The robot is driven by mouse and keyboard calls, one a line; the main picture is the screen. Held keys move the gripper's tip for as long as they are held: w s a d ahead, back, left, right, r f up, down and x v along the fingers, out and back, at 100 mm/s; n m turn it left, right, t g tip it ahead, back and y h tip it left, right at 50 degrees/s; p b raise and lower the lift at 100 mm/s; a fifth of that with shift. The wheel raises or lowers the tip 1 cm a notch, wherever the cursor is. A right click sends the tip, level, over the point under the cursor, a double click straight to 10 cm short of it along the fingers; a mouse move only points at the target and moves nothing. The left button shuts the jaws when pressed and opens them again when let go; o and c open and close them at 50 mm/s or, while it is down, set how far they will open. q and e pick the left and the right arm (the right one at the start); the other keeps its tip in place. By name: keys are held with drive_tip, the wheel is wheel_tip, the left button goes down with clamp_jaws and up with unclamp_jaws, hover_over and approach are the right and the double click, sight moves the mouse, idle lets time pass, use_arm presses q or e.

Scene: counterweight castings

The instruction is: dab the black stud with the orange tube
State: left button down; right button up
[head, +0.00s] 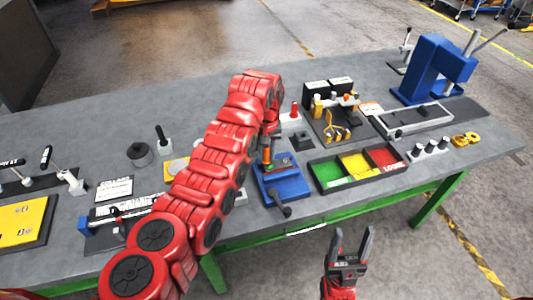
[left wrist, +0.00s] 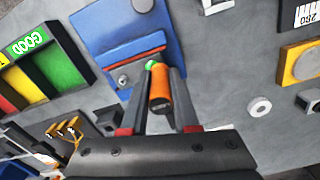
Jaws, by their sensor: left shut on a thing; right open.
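The orange tube (head: 266,155) is upright between the fingers of my left gripper (head: 268,146), over the blue fixture (head: 288,187). In the left wrist view the tube (left wrist: 159,88) shows a green end and sits between both fingers of the shut gripper (left wrist: 155,70). I cannot tell whether the tube touches the blue fixture (left wrist: 112,28). A black stud (head: 160,132) stands upright on a pale block, left of my left arm and apart from the tube. My right gripper (head: 350,247) is open and empty in front of the table.
A tray with green, yellow and red compartments (head: 313,171) lies right of the blue fixture. A red-topped peg (head: 294,108) stands behind it. A blue press (head: 432,70) stands at the right. A dark round weight (head: 139,153) and a yellow plate (head: 22,222) lie to the left.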

idle(0.3)
use_arm(q)
drive_tip(key=shift+r, duration=2.95)
